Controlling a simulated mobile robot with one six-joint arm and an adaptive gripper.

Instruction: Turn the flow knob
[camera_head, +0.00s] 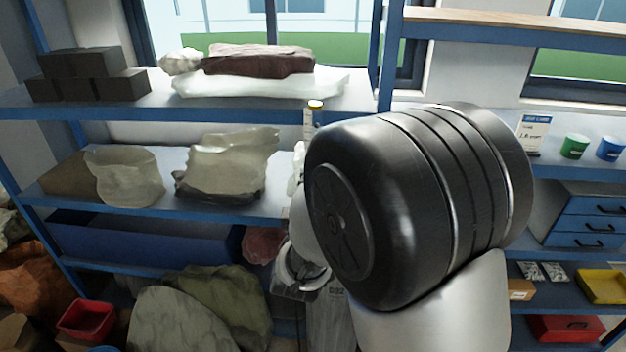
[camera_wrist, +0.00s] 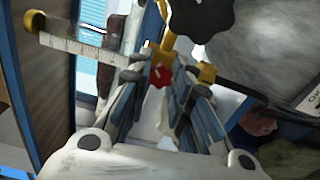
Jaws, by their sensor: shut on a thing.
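In the wrist view, a small red knob (camera_wrist: 160,77) sits between the fingertips of my gripper (camera_wrist: 158,86), which is shut on it. The knob is below a yellow fitting (camera_wrist: 168,40). A clear graduated flow tube (camera_wrist: 85,48) with yellow ends runs behind the left finger. A dark lobed handwheel (camera_wrist: 200,14) is close above the fingers. In the head view, the tube (camera_head: 311,117) shows upright with its yellow cap, left of my arm. My arm hides the red knob and the gripper's fingers there.
A blue shelf rack (camera_head: 215,113) with rocks and black blocks (camera_head: 88,75) stands behind on the left. A shelf on the right holds a green tin (camera_head: 574,146), a blue tin (camera_head: 610,149) and blue drawers (camera_head: 590,223). A red bin (camera_head: 86,319) is low on the left.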

